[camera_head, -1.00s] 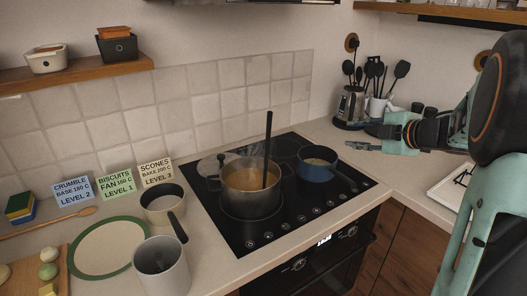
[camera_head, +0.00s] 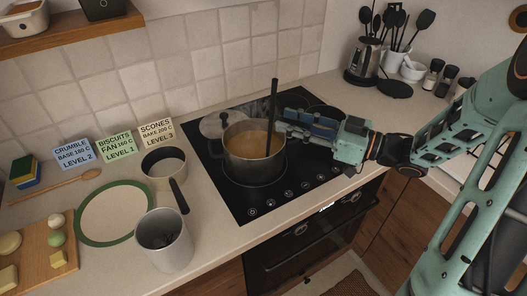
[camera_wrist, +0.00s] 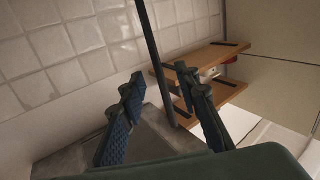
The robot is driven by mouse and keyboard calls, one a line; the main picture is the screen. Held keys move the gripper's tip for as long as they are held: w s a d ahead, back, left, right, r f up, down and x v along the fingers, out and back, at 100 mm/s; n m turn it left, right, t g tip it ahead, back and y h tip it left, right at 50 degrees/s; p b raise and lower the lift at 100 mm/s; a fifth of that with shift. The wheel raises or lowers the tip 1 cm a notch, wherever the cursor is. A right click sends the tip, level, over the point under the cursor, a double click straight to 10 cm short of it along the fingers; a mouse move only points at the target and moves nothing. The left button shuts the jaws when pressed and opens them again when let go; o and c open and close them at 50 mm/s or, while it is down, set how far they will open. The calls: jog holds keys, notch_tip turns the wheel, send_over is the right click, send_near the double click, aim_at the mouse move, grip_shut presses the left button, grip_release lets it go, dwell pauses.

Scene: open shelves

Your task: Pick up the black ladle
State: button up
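The black ladle (camera_head: 272,108) stands in the steel pot (camera_head: 254,160) of orange-brown liquid on the black hob, with its long handle rising nearly upright. Its bowl is hidden in the liquid. My gripper (camera_head: 284,122) is just right of the handle, above the pot's right rim, reaching in from the right. In the wrist view, my gripper (camera_wrist: 158,88) is open, with a blue-padded finger on each side of the ladle handle (camera_wrist: 152,50). The fingers are apart from the handle there; I cannot tell how deep it sits between them.
A glass lid (camera_head: 222,122) lies behind the steel pot. A kettle (camera_head: 362,62) and utensils stand at the back right.

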aim_at(271, 135)
jog(key=p+x, duration=0.1)
jog(key=x, duration=0.4)
jog(key=shift+w+a, duration=0.1)
jog(key=shift+w, duration=0.05)
grip_shut()
